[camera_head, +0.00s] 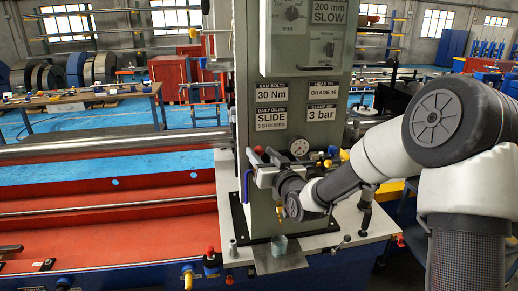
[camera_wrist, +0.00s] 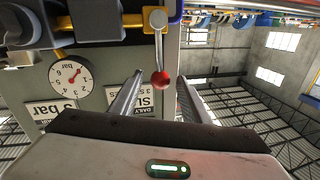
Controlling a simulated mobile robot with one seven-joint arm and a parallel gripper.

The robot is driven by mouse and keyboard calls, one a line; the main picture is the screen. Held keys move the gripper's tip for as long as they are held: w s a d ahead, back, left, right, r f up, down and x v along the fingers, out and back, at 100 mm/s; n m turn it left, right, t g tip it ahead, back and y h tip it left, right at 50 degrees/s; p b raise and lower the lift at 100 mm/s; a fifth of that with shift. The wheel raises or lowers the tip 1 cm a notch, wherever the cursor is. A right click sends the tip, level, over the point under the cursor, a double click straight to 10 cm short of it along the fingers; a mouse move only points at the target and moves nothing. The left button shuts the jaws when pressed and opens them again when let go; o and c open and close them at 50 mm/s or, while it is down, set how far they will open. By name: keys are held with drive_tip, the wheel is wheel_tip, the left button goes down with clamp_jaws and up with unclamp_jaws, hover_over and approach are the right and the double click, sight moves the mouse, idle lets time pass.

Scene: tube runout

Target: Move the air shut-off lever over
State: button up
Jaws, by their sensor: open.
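The air shut-off lever (camera_wrist: 159,48) is a thin metal arm with a red ball knob (camera_wrist: 161,80). In the wrist view it hangs down the picture from a pale round pivot on a yellow fitting (camera_wrist: 158,18). My gripper (camera_wrist: 160,76) is open, one finger on each side of the knob, with visible gaps on both sides. Whether the knob lies at the same depth as the fingertips is hard to tell.
A pressure gauge (camera_head: 299,147) sits on the column (camera_head: 285,205), right of my gripper in the head view; it also shows in the wrist view (camera_wrist: 70,77). Dark blocks (camera_wrist: 95,18) and yellow pipe adjoin the lever fitting. A long metal bar (camera_head: 110,145) runs left.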

drive_tip(key=shift+x, duration=1.25)
clamp_jaws()
drive_tip(key=shift+a+f, duration=0.1)
